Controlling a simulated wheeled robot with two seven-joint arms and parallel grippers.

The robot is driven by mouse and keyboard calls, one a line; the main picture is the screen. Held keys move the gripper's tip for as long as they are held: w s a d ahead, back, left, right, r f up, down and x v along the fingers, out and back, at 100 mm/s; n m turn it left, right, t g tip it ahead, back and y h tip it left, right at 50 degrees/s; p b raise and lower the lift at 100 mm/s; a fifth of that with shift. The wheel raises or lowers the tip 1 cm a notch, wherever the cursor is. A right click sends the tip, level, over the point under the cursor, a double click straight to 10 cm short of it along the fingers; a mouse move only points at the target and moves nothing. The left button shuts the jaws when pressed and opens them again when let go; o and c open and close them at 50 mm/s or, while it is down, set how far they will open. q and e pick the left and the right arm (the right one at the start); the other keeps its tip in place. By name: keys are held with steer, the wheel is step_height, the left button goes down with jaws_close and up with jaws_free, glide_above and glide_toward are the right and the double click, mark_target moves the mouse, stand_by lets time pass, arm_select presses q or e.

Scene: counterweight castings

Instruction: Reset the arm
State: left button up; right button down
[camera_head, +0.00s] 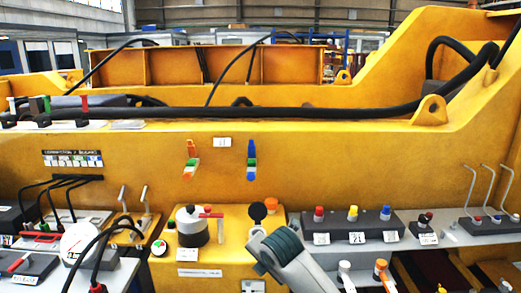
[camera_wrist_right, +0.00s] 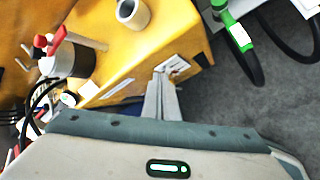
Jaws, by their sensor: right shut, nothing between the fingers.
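My right arm (camera_head: 285,260), grey with a dark teal ribbed band, comes up from the bottom of the head view in front of the yellow box (camera_head: 215,248). Its fingers cannot be made out there. In the right wrist view my right gripper (camera_wrist_right: 161,78) shows narrow grey fingers close together, shut and empty. They point toward the lower part of the yellow box's face (camera_wrist_right: 135,45), by a small pale plate (camera_wrist_right: 175,66). Whether they touch it I cannot tell. My left arm and gripper are not in view.
A grey panel with coloured knobs (camera_head: 355,225) is to the right. A white dial (camera_head: 78,242) with black cables is at left. Grey floor (camera_wrist_right: 225,105) lies open beside the box.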

steer(key=s+d+f+m+g, duration=0.1)
steer(key=s+d+f+m, duration=0.5)
steer(key=s+f, duration=0.4)
steer(key=s+d+f+m+g, duration=0.1)
steer(key=s+d+f+m, duration=0.2)
steer(key=s+f+m, duration=0.6)
steer(key=s+d+f+m+g+h, duration=0.1)
steer(key=s+d+m, duration=0.5)
steer(key=s, duration=0.7)
steer(key=s+d+f+m+g+h, duration=0.1)
steer(key=s+d+m, duration=0.5)
steer(key=s, duration=0.8)
step_height(320, 180, down, 28)
steer(key=d+n, duration=0.1)
steer(key=s+d+f+g+b, duration=0.1)
steer(key=s+d+f+g, duration=0.1)
steer(key=s+f, duration=1.6)
steer(key=shift+s+d+f+n+b, duration=0.3)
steer(key=shift+s+d+f, duration=0.1)
steer(key=shift+d+f, duration=0.3)
steer(key=shift+a, duration=0.1)
